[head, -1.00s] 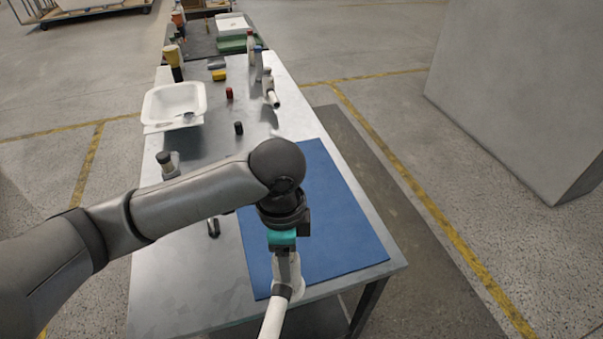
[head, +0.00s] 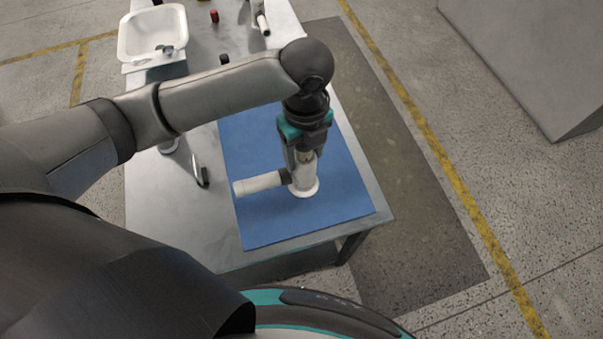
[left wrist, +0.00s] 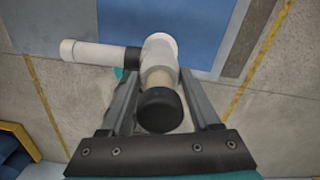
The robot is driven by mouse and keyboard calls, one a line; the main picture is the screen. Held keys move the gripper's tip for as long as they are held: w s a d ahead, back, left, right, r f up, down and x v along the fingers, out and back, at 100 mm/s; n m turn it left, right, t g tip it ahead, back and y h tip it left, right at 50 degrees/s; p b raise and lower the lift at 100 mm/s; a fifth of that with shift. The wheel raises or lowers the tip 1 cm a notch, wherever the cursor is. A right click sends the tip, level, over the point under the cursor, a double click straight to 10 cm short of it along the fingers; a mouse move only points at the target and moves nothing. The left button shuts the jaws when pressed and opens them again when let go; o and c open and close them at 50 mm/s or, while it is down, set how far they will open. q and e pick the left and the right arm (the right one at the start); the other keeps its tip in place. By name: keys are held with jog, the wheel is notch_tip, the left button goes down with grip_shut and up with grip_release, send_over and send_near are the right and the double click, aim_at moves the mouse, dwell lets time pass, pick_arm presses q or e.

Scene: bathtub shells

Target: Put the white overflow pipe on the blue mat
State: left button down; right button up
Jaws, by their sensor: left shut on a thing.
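The white overflow pipe (head: 260,184) has a sideways arm, a dark collar and an upright part with a flange at its lower end. My left gripper (head: 304,158) points down and is shut on the upright part. In the head view the pipe appears over the front half of the blue mat (head: 340,180); I cannot tell whether it touches it. In the left wrist view the pipe (left wrist: 95,53) lies between the fingers of my left gripper (left wrist: 158,88), with its black end toward the camera. The mat (left wrist: 195,30) shows behind it. My right gripper is not in view.
A white basin (head: 128,48) stands at the back left of the metal table (head: 165,225). A red container (head: 214,16), a black one (head: 224,60) and another white pipe piece (head: 260,20) stand behind the mat. A dark-handled item (head: 201,174) lies left of the mat.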

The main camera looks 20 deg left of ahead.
aim_at(304, 184)
pick_arm(q)
notch_tip(304, 184, down, 8)
jog(key=shift+w+f+b, duration=0.1)
jog(key=shift+f+b, duration=0.1)
jog(key=shift+b, duration=0.2)
jog(key=shift+f+b, duration=0.3)
jog(key=shift+f, duration=1.9)
jog(key=shift+f, duration=0.15)
jog(key=shift+c, duration=2.4)
grip_release()
jog(key=o, duration=0.4)
jog(key=shift+c, duration=0.2)
notch_tip(304, 184, up, 12)
jog(key=shift+r+p, duration=0.15)
jog(key=shift+p, duration=0.65)
